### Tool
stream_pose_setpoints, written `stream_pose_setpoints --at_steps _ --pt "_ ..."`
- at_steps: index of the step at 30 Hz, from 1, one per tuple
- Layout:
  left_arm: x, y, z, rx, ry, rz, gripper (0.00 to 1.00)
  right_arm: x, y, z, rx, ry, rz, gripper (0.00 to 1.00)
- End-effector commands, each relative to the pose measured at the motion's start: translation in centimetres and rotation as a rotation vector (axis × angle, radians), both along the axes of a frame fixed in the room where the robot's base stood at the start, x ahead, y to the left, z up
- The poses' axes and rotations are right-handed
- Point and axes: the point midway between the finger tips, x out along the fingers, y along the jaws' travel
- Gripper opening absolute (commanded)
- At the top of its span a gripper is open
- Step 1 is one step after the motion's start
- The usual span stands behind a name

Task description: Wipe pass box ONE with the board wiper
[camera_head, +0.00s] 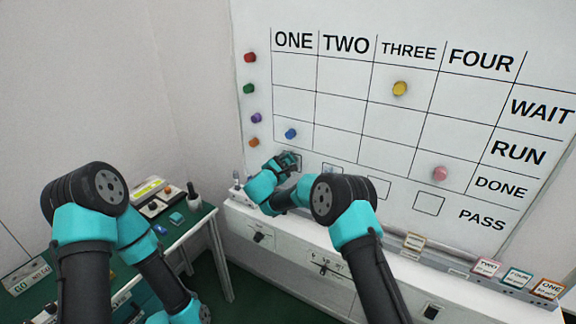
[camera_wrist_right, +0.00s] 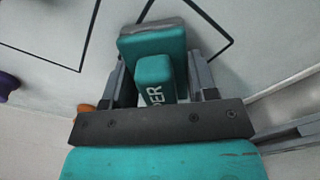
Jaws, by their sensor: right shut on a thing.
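The board wiper (camera_wrist_right: 160,48) is a teal block with a grey pad edge and a teal grip with partly visible lettering. In the right wrist view it sits between the two fingers of my right gripper (camera_wrist_right: 160,85), which is shut on its grip. Its pad edge is at the white board, over pass box ONE (camera_wrist_right: 222,32), whose black outline shows partly around it. In the head view my right gripper (camera_head: 289,160) is at that box under column ONE, and the wiper and arm hide much of it. My left gripper is outside the frame; only my left arm shows.
A blue magnet (camera_head: 291,133) is just above the box, and an orange magnet (camera_head: 253,142) is to its left. A yellow magnet (camera_head: 400,88) and a pink magnet (camera_head: 440,173) are farther right. Labelled blocks stand on the ledge (camera_head: 455,268). A green side table (camera_head: 180,232) is at left.

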Motion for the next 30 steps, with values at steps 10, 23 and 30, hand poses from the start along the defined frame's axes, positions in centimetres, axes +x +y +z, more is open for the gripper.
stream_pose_setpoints --at_steps 10,23,30 --pt "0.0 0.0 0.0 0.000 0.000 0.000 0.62 1.2 1.6 0.0 0.001 -0.001 0.000 0.31" --pt "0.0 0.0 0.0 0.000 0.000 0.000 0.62 0.9 1.8 0.1 0.000 -0.001 -0.001 0.31" --pt "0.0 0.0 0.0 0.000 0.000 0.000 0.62 -0.7 2.8 0.1 0.000 -0.001 0.001 0.31"
